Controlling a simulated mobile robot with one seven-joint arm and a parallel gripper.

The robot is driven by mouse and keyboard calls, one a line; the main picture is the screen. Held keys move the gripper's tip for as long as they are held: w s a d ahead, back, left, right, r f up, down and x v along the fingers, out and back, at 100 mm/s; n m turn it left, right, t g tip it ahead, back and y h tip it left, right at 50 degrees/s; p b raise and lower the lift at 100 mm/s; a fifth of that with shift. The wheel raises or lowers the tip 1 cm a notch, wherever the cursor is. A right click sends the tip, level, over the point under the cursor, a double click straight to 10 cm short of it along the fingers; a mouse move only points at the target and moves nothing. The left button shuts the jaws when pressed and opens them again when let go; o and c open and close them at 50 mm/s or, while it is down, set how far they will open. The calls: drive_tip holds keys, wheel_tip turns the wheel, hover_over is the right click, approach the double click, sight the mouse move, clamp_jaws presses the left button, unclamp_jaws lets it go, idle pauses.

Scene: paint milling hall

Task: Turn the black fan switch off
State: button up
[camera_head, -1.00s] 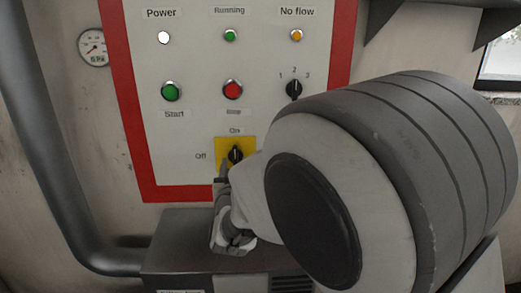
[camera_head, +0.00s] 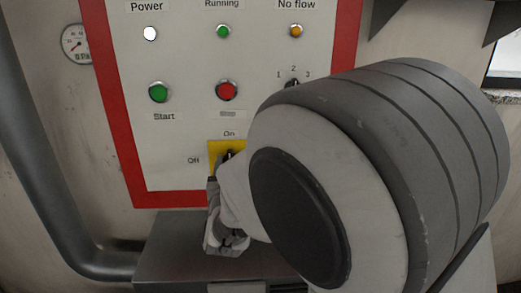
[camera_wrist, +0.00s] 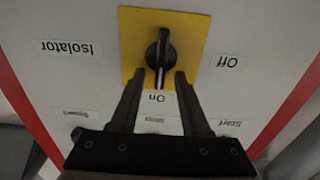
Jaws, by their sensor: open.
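The black rotary switch (camera_wrist: 161,52) sits on a yellow plate (camera_wrist: 190,25) in the wrist view, which is upside down. Its handle and white mark point to the "On" label; "Off" and "Isolator" stand at its two sides. I read no fan label. In the head view the switch (camera_head: 230,154) is largely hidden by my arm, with part of the yellow plate (camera_head: 214,148) showing. My gripper (camera_wrist: 159,73) is open, its fingertips on either side of the handle's mark end. I cannot tell whether they touch it.
The white panel has a red border (camera_head: 115,110). Above the switch are a green Start button (camera_head: 159,92), a red button (camera_head: 227,90) and a 1-2-3 selector (camera_head: 292,82), partly behind my arm. A grey box (camera_head: 165,245) stands below; a pipe (camera_head: 40,150) runs at left.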

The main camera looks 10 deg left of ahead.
clamp_jaws()
idle(0.5)
drive_tip(key=n+p, duration=0.2)
drive_tip(key=n, duration=0.2)
drive_tip(key=a+n+p, duration=0.1)
drive_tip(key=n+p, duration=0.1)
drive_tip(key=n, duration=0.2)
drive_tip(key=shift+s+a+f+n, duration=0.1)
drive_tip(key=shift+s+a+n, duration=0.05)
drive_tip(key=shift+n, duration=0.15)
drive_tip(key=shift+a+f+n+p, duration=0.1)
drive_tip(key=shift+f+n+p, duration=0.15)
drive_tip(key=shift+n+p, duration=0.85)
drive_tip(key=shift+a+f+n+p, duration=0.1)
drive_tip(key=shift+f+n+p, duration=0.15)
drive_tip(key=shift+n, duration=1.7)
drive_tip(key=shift+a+f+n+p, duration=0.1)
drive_tip(key=shift+f+n+p, duration=0.15)
drive_tip(key=shift+n+p, duration=0.85)
drive_tip(key=shift+n+b, duration=0.4)
drive_tip(key=shift+n, duration=0.15)
